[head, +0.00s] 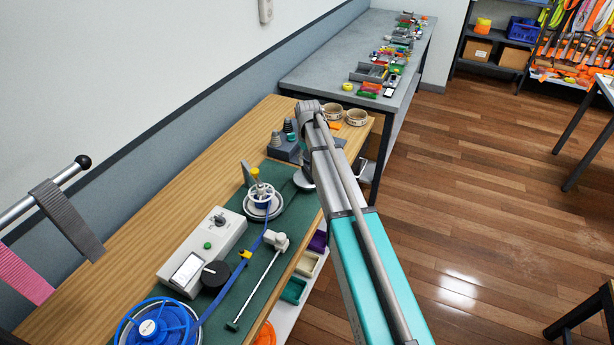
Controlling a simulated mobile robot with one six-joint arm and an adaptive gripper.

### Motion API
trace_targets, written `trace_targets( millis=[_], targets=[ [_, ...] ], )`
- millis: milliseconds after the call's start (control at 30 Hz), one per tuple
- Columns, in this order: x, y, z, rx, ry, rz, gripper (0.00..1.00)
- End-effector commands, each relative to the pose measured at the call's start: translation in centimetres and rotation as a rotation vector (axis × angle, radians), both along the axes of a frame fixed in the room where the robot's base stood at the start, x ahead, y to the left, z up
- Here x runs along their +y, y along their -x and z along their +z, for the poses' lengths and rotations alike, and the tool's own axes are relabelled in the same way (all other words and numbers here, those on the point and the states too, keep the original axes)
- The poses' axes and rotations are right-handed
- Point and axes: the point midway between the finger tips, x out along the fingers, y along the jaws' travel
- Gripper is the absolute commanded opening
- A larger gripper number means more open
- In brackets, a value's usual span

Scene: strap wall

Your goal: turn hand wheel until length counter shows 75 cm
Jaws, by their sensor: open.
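A white wheel with a yellow knob (262,198) stands on the green mat, with blue strap wound under it; it looks like the hand wheel. A blue strap (223,288) runs from it past a yellow clip (246,254) to a blue spoked reel (155,326) at the lower left. A light grey box (215,244) beside the strap has a green button, a dark knob and a pale display (187,270), likely the length counter; its reading is too small to tell. My arm reaches up past the bench's right edge; my gripper does not show.
A metal guide rod (255,288) lies right of the strap. Small coloured bins (307,263) sit below the bench edge. A grey block with cones (284,147) and two tape rolls (344,115) stand farther back. A wall bar with straps (66,220) juts in at left.

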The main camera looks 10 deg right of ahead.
Motion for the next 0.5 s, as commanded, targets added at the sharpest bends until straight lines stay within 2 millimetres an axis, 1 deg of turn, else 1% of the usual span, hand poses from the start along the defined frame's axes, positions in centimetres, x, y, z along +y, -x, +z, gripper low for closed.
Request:
trace_targets(
  millis=[33,500],
  targets=[
    [0.0,0.0,-0.7,0.0,0.0,0.0,0.57],
    [0.0,0.0,-3.7,0.0,0.0,0.0,0.57]
  ],
)
